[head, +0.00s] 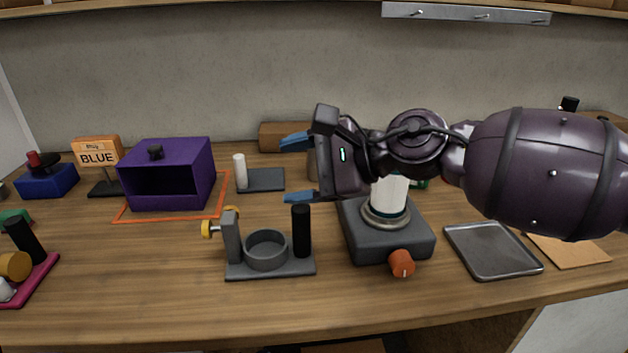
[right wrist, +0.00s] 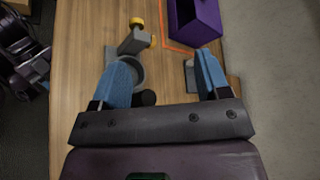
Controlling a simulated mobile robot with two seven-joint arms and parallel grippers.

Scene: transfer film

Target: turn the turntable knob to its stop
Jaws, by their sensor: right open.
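The turntable (head: 373,248) is a dark grey box with a round metal disc on top. A white cylinder (head: 389,196) stands on the disc, its top hidden behind my right arm. The orange-red turntable knob (head: 402,263) sticks out of the box's front face. My right gripper (head: 297,168) is open and empty, with blue fingers pointing left. In the head view it appears up and to the left of the knob. In the right wrist view the gripper (right wrist: 165,78) has nothing between its fingers, and I cannot make out the knob there.
A grey fixture (head: 270,270) with a ring, black post and yellow knob stands left of the turntable. A metal tray (head: 490,250) lies to the right. A purple box (head: 170,155) is at the back left. The front strip of table is clear.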

